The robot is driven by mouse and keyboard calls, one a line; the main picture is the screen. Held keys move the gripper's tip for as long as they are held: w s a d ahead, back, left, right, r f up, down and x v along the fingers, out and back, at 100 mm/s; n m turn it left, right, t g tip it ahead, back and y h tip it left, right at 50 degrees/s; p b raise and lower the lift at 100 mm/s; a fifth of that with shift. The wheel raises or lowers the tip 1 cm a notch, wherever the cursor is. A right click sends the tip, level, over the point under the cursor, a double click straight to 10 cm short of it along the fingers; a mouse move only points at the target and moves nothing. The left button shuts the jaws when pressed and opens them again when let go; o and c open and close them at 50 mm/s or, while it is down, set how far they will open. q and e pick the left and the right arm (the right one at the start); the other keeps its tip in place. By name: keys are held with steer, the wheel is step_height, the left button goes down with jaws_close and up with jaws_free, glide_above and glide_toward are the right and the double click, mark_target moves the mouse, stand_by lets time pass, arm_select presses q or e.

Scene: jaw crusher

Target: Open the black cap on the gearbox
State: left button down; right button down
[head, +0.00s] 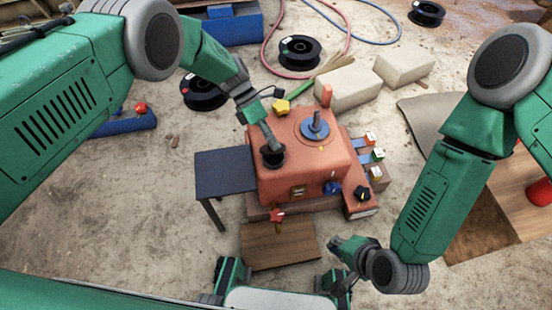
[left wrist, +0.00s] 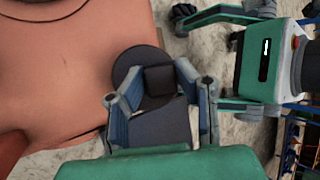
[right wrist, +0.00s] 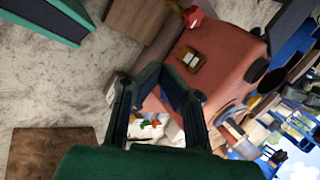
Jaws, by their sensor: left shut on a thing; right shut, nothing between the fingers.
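The gearbox (head: 312,172) is a red-orange housing in the middle of the head view, and it fills the left of the left wrist view (left wrist: 60,80). My left gripper (head: 269,143) reaches down onto the cap. In the left wrist view its fingers (left wrist: 156,84) are shut on the cap's block. The disc appears seated on the housing. My right gripper (head: 350,250) is shut and empty, low in front of the gearbox; its fingers also show in the right wrist view (right wrist: 165,78).
A dark side table (head: 225,170) stands left of the gearbox. A blue knob (head: 332,188), a black knob (head: 362,193) and a red handle (head: 277,216) are at its front. Pale blocks (head: 348,86) and cable spools (head: 300,50) lie behind. A wooden board (head: 280,245) lies in front.

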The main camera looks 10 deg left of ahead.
arm_select(q)
steer(key=shift+w+a+f, duration=0.1)
steer(key=shift+a, duration=0.3)
arm_select(e)
steer(key=w+a+m+t+y, duration=0.2)
steer(key=w+a+m+t, duration=0.2)
steer(key=a+m, duration=0.5)
steer(key=m+t+h, duration=0.2)
steer(key=m+t, duration=0.3)
steer(key=m, duration=0.9)
glide_toward(276, 169)
steer(key=x, duration=0.7)
steer(key=shift+w+a+r, duration=0.2)
steer(key=shift+w+r, duration=0.3)
steer(key=shift+w, duration=0.1)
steer(key=shift+w+a+r, duration=0.25)
steer(key=shift+w+r, duration=0.3)
steer(key=shift+w, duration=0.05)
steer(key=shift+w+r, duration=0.25)
steer(key=shift+r, duration=0.15)
